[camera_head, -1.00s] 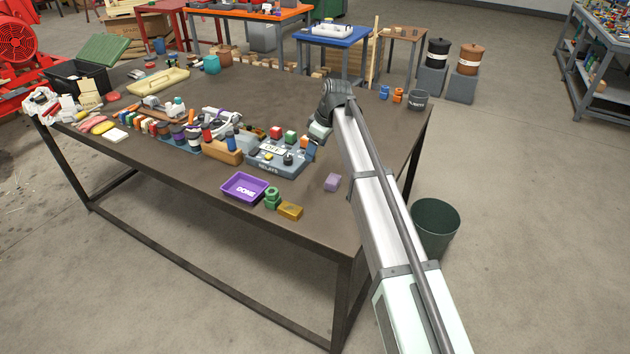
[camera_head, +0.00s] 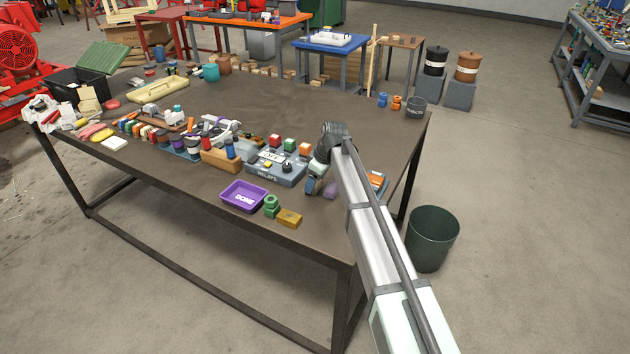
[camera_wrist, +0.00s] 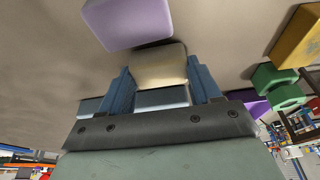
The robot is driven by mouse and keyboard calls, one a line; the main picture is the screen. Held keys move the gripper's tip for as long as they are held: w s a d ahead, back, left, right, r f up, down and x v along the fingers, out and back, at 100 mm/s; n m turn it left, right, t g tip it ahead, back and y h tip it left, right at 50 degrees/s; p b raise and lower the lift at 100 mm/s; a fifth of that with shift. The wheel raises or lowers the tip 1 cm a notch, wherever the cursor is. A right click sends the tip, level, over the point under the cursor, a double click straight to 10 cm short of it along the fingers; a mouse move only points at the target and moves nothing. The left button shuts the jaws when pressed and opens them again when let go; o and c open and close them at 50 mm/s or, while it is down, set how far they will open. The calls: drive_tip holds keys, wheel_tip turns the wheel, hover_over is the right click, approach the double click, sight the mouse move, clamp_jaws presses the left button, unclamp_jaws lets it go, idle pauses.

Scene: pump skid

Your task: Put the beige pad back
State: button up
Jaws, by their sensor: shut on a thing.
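The beige pad (camera_wrist: 158,67) is between the blue fingers of my gripper (camera_wrist: 160,82) in the wrist view, and the gripper is shut on it. Beyond it, a pale purple block (camera_wrist: 128,22) lies on the table, close to the pad in the picture; I cannot tell whether they touch. In the head view my gripper (camera_head: 313,186) is low over the front right of the table, beside the purple block (camera_head: 331,190). The pad is not discernible there.
The relays unit (camera_head: 277,168) stands left of my gripper. The purple DONE tray (camera_head: 243,196), a green part (camera_head: 271,205) and a yellow block (camera_head: 289,218) are near the front edge. An orange-topped item (camera_head: 377,180) lies right of my arm. The table's back middle is clear.

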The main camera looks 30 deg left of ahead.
drive_tip(key=shift+f, duration=0.1)
drive_tip(key=o, duration=1)
drive_tip(key=v, duration=1.2)
